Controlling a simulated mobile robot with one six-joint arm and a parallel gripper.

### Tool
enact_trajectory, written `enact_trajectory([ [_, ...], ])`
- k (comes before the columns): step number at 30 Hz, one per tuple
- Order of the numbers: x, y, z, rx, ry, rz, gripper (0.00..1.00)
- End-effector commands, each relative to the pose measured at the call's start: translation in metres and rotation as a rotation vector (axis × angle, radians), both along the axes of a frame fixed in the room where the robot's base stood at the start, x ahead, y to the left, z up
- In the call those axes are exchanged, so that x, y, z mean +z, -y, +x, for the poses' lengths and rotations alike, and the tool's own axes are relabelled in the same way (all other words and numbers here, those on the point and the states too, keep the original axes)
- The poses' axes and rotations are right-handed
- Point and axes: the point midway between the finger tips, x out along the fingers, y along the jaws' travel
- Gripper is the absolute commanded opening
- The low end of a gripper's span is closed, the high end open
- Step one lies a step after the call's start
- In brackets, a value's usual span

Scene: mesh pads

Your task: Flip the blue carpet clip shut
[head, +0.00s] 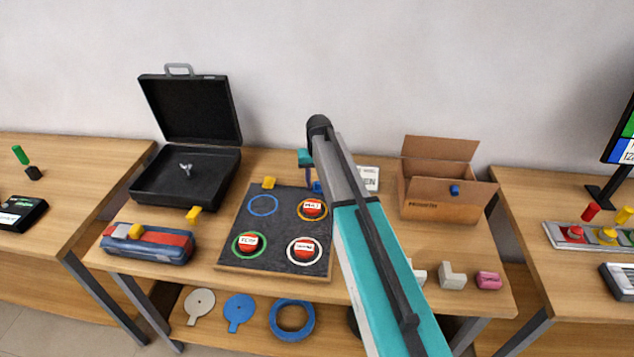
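The blue carpet clip (317,187) shows as a small blue piece at the far right edge of the dark carpet board (270,269). It is partly hidden by my arm, and I cannot tell if its flap is up or down. A yellow clip (268,182) sits on the same far edge, further left. My gripper (309,178) hangs down from the teal wrist just above or beside the blue clip. Its fingers are too small and hidden to tell open from shut, or whether they touch the clip.
Red labelled discs sit in rings on the board. An open black case (185,180) and a blue-red toolbox (147,245) stand left. An open cardboard box (440,207) stands right, with white blocks and a pink piece (489,281) in front. My arm crosses the table's middle.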

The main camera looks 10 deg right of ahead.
Motion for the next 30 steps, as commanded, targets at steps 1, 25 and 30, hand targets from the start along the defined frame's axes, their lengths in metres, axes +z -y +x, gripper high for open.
enact_trajectory([
  [1,0.0,0.0,0.0,0.0,0.0,0.0,0.39],
  [25,0.046,-0.001,-0.007,0.0,0.002,0.0,0.39],
  [30,0.066,-0.001,-0.01,0.0,0.001,0.0,0.39],
])
